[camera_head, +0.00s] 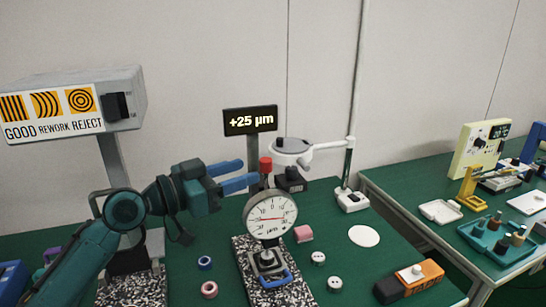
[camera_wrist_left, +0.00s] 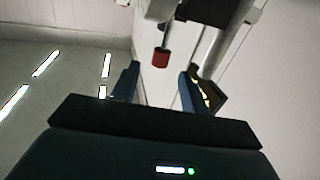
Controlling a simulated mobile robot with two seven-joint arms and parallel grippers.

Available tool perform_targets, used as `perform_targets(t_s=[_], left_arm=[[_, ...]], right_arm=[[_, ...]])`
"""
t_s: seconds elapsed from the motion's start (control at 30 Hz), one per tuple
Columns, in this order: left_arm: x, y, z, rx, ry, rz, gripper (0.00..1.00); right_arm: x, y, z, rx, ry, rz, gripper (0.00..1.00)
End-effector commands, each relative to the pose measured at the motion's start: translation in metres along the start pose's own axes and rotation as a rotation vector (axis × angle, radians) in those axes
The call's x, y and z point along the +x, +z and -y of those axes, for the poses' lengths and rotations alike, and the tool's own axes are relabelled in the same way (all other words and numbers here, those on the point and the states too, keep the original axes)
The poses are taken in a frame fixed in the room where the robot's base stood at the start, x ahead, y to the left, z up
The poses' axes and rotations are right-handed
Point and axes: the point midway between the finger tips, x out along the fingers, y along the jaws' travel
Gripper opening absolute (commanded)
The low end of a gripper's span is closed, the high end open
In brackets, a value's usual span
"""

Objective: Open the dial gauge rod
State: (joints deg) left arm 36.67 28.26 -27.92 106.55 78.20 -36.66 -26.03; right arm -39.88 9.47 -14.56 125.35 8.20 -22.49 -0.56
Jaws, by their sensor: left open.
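The dial gauge (camera_head: 270,215) has a round white face with a red needle and stands on a speckled stone base (camera_head: 290,293). A red cap (camera_head: 265,164) tops the rod above the dial. My left gripper (camera_head: 250,174) is open, its two blue fingers pointing right at the red cap from the left. In the left wrist view the red cap (camera_wrist_left: 161,57) shows between and beyond the open fingertips (camera_wrist_left: 160,70). I cannot tell whether a finger touches it. A blue-framed fixture (camera_head: 267,268) sits below the dial. My right gripper is not in view.
A display (camera_head: 250,120) reading +25 µm stands behind the gauge. A magnifier-like arm on a post (camera_head: 292,150) is right of the rod. A sorting sign (camera_head: 52,113) stands left.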

Motion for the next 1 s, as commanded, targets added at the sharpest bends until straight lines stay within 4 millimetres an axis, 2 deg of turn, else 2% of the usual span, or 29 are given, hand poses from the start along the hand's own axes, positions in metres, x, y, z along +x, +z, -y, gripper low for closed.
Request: perform_targets(t_s=[0.03,0.2,0.4,0.53,0.8,1.0], left_arm=[[0.013,-0.004,-0.001,-0.002,0.002,-0.002,0.45],[0.047,-0.003,0.000,-0.001,0.001,-0.002,0.45],[0.073,-0.001,0.000,0.001,0.000,0.000,0.45],[0.080,0.000,0.000,0.000,0.000,0.000,0.45],[0.081,0.000,0.000,0.001,-0.001,0.000,0.45],[0.081,0.000,0.000,0.001,-0.001,0.000,0.30]], right_arm=[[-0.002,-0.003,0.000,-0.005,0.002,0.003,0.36],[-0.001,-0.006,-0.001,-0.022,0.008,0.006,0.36],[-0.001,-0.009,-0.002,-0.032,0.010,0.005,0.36],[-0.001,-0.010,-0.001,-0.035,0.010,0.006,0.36],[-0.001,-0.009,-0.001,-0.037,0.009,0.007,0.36],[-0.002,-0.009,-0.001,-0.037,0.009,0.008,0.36]])
